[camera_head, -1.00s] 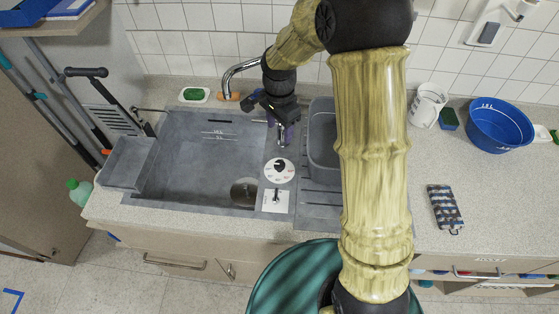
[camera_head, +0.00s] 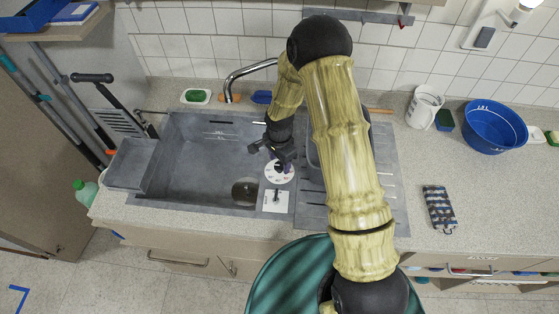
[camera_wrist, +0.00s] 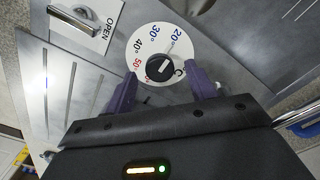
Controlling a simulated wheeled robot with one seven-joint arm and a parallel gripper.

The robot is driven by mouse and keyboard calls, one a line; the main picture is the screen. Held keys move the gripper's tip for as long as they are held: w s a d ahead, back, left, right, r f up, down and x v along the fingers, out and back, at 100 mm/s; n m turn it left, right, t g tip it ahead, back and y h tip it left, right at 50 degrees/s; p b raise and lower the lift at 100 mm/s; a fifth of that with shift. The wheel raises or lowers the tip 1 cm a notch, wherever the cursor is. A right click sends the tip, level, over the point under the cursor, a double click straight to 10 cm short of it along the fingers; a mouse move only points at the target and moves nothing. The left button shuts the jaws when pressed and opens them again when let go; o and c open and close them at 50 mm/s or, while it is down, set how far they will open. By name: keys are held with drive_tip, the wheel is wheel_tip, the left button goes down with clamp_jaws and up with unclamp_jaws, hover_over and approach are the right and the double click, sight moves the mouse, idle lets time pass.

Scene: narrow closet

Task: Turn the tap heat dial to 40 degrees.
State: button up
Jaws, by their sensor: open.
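The heat dial (camera_head: 274,177) is a white disc on the strip at the sink's right edge, partly covered by my gripper in the head view. My gripper (camera_head: 284,168) is over the dial. In the wrist view my gripper (camera_wrist: 160,76) is open, with one purple finger on each side of the knob; contact cannot be told.
A white OPEN plate with a metal lever (camera_head: 277,197) sits just in front of the dial. The grey sink basin (camera_head: 190,160) is to the left, with a curved faucet (camera_head: 247,71) behind. A blue tub (camera_head: 494,126) and striped cloth (camera_head: 439,208) lie right.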

drive_tip(key=shift+f, duration=0.75)
drive_tip(key=c, duration=1)
